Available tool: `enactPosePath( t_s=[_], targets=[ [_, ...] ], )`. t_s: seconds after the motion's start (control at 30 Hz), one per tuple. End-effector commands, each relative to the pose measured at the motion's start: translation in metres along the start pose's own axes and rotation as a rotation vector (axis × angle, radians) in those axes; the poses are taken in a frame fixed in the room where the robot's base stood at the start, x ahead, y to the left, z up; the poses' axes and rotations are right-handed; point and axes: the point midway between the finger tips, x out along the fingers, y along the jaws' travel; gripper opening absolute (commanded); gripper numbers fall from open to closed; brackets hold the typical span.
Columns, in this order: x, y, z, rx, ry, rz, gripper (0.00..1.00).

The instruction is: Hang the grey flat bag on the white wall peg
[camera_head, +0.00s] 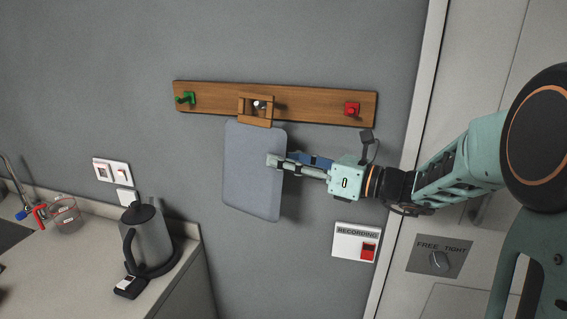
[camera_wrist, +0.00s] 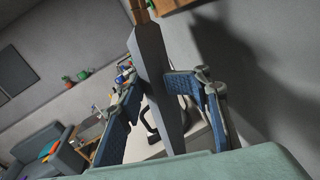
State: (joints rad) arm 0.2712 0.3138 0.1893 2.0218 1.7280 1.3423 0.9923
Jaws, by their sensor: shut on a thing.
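The grey flat bag (camera_head: 248,185) hangs upright against the wall side, just below the wooden rail. Its brown handle (camera_head: 257,123) is a square loop at the top. The white wall peg (camera_head: 259,104) shows inside the loop's opening; I cannot tell how far it passes through or whether the loop bears on it. My gripper (camera_head: 275,164) comes from the right and is shut on the bag's right edge, around mid-height. In the wrist view the bag (camera_wrist: 166,95) appears edge-on between the blue finger pads, with part of its handle at the top edge.
The wooden rail (camera_head: 325,104) also carries a green peg (camera_head: 186,97) at left and a red peg (camera_head: 351,109) at right. A recording sign (camera_head: 356,240) is on the wall below right. A kettle (camera_head: 148,240) stands on the counter (camera_head: 75,270) at lower left.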

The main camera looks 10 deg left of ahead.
Motion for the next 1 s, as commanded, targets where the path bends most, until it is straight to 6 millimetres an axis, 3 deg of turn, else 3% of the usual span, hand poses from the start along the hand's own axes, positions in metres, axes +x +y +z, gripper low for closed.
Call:
enactPosePath(
  t_s=[0.47,1.0],
  targets=[
    [0.005,-0.024,-0.002,0.0,-0.002,0.0,0.05],
    [0.006,-0.027,-0.004,-0.001,-0.002,0.0,0.05]
  ],
)
